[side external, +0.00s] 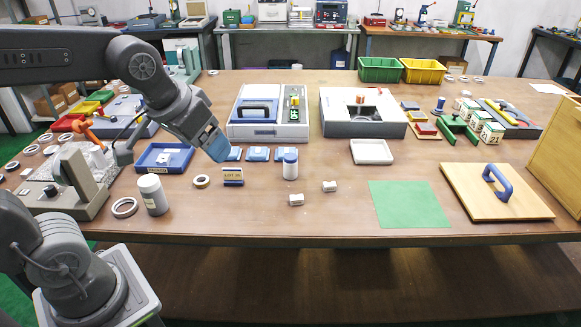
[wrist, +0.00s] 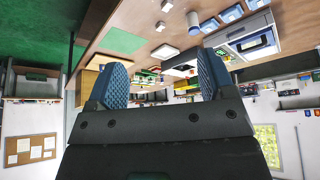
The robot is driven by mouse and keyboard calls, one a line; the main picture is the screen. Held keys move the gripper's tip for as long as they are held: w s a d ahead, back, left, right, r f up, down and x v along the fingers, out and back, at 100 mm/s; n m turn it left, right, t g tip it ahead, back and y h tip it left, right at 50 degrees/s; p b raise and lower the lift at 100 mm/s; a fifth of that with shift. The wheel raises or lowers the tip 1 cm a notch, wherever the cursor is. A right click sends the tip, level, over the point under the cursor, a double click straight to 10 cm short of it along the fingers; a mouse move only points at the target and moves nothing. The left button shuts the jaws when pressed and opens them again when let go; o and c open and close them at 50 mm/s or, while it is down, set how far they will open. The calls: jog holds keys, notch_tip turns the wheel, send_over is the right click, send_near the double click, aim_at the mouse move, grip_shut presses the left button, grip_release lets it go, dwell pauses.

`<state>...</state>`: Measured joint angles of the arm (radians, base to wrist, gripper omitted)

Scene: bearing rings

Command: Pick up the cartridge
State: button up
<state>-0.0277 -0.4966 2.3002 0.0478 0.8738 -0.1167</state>
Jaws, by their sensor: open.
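No single object is clearly marked as the cartridge, and I cannot tell which one it is. Small blue-and-white blocks, possibly cartridges, sit in a row on the table: a left one (side external: 235,153), a middle one (side external: 257,154) and a right one (side external: 280,154). Blue-and-white blocks also show at the top of the wrist view (wrist: 231,14). My gripper (side external: 217,146) is above the table, close to the left block in the side view; its height is hard to judge. In the wrist view its two blue fingers (wrist: 165,78) are apart with nothing between them.
A white jar (side external: 290,164), a dark labelled block (side external: 232,177), a grey-lidded can (side external: 152,194) and a tape ring (side external: 201,181) stand near. A blue tray (side external: 164,158) lies left; a blue-handled device (side external: 268,114) stands behind. The front middle table is mostly clear.

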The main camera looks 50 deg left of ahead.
jog(key=w+a+n, duration=0.2)
jog(key=w+a, duration=0.1)
jog(key=w, duration=0.8)
jog(key=n+g+y, duration=0.2)
jog(key=n, duration=0.2)
send_near(290, 156)
jog(key=x, duration=0.6)
jog(key=shift+f, duration=0.3)
jog(key=shift+x, duration=2.85)
jog(key=shift+c, duration=0.2)
jog(key=c, duration=1)
